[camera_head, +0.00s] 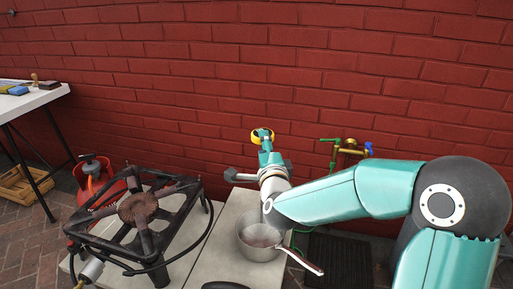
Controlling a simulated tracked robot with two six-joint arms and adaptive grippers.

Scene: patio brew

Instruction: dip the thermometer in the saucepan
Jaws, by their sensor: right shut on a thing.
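The saucepan (258,250) is a round metal pan on the pale slab right of the burner, with its handle pointing to the lower right. My right arm comes in from the right, and its wrist covers part of the pan's far rim. My right gripper (267,153) is beyond and above the saucepan in the picture, shut on the thermometer. The thermometer's yellow-rimmed round head (262,136) shows at the fingertips. Its stem is hidden or too small to see.
A black burner stand (140,209) stands left of the saucepan, with a red gas bottle (91,178) behind it. A brass tap with green and blue handles (350,147) is at the wall. A white table (30,100) is far left. Brick wall closes the back.

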